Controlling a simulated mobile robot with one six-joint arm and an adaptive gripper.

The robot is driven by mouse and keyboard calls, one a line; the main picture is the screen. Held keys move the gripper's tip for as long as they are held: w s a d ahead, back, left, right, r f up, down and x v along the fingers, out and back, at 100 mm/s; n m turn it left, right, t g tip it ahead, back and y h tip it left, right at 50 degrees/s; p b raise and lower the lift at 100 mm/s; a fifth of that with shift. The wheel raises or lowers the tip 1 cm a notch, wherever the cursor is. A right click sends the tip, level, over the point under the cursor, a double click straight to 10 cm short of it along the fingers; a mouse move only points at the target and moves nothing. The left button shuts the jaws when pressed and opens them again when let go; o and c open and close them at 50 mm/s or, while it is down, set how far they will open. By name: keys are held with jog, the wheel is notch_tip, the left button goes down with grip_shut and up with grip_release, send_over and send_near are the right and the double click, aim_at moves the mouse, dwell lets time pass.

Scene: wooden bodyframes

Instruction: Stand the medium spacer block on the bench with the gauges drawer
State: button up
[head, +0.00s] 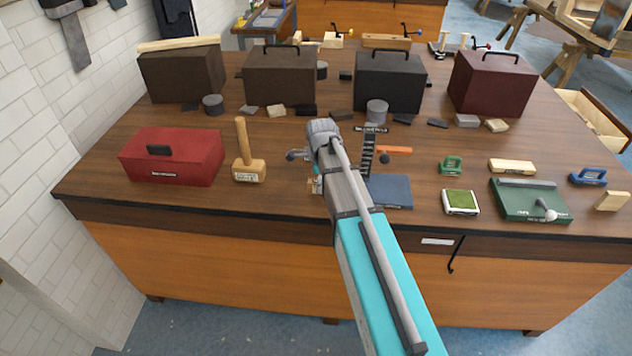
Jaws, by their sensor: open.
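My arm reaches up over the front middle of the wooden bench (100,195), its wrist above the bench top. My gripper is hidden behind the arm, so its jaws do not show. Several small blocks lie on the bench, including a pale block (511,167), another pale block (612,201) at the right edge, and a grey block (467,120) farther back. I cannot tell which is the medium spacer block. A pale label (437,241) sits on the bench's front, right of my arm; its text is unreadable and I cannot tell whether it marks the gauges drawer.
A red toolbox (172,157) and a mallet (248,155) stand left. Several dark cases, including a black one (390,82), stand behind. A blue pad (388,190) lies beside my arm, and a green board (530,200) lies right. An open drawer (597,118) sticks out at far right.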

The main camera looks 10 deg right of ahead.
notch_tip(320, 180, up, 12)
jog(key=p, duration=1.2)
dwell(0.7)
jog(key=shift+s, duration=0.1)
jog(key=s+n, duration=1.7)
jog(key=n, duration=0.4)
jog(key=shift+s+a+n, duration=0.25)
jog(key=shift+a+n, duration=0.05)
